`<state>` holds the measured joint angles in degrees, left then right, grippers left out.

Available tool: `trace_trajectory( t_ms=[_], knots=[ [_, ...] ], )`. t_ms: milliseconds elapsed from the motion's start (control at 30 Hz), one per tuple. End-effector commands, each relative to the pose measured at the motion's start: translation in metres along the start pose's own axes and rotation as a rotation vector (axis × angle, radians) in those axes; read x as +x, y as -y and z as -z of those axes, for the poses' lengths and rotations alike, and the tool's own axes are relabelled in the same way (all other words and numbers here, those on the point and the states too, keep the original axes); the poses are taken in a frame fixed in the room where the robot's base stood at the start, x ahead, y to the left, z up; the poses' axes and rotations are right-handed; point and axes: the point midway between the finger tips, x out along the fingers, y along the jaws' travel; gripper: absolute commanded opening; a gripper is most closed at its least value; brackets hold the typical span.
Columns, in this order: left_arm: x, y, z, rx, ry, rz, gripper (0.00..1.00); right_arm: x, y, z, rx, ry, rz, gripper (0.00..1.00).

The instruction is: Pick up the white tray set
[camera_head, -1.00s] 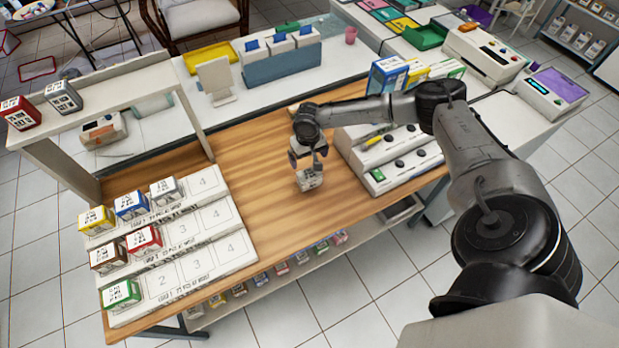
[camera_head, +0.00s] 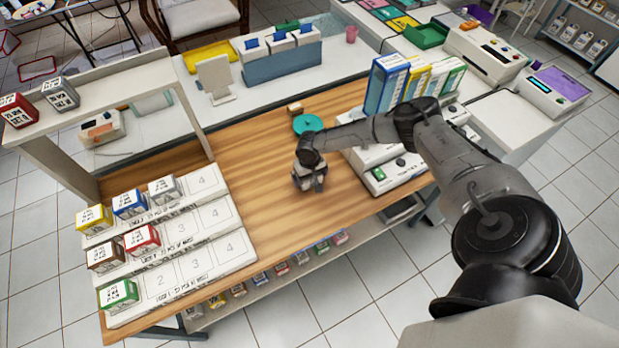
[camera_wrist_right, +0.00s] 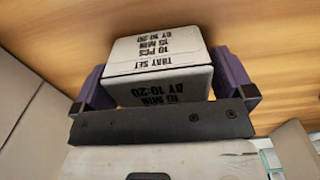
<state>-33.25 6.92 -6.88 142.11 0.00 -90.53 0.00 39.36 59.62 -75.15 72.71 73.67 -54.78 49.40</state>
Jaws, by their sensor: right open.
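The white tray set (camera_wrist_right: 158,52), a small box with black print reading "TRAY SET", shows large in the right wrist view, above the wood surface. My right gripper (camera_wrist_right: 163,82) has one purple finger on each side of it. A narrow gap seems to show on the right side; contact on the left I cannot tell. In the head view my right gripper (camera_head: 309,182) points down at the middle of the wooden table and hides most of the box. My left gripper is not in view.
At the left, a stepped white rack (camera_head: 205,240) with numbered places holds several coloured boxes. A white unit (camera_head: 385,170) stands close to the right of my gripper. A teal disc (camera_head: 307,124) and a small wooden block (camera_head: 295,108) lie behind it. The wood left of it is clear.

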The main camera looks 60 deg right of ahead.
Motion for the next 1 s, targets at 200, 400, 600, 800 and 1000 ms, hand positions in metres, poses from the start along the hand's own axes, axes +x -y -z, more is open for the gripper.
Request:
trace_trajectory(
  t_ms=[200,400,600,800,1000],
  knots=[
    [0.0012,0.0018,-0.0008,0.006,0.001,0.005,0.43,0.0071,0.0000,0.0004,0.001,-0.001,0.000,1.00],
    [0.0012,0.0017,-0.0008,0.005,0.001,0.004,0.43,0.0070,-0.0001,0.0003,0.001,-0.001,0.000,0.95],
    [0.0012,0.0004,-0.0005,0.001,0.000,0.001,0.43,0.0070,-0.0003,0.0003,0.001,0.000,0.000,0.76],
    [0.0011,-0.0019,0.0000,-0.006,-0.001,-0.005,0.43,0.0069,-0.0003,0.0002,0.001,0.000,0.000,0.57],
    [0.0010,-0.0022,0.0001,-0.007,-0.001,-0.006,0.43,0.0065,-0.0003,0.0005,0.001,-0.001,0.000,0.56]
  ],
)
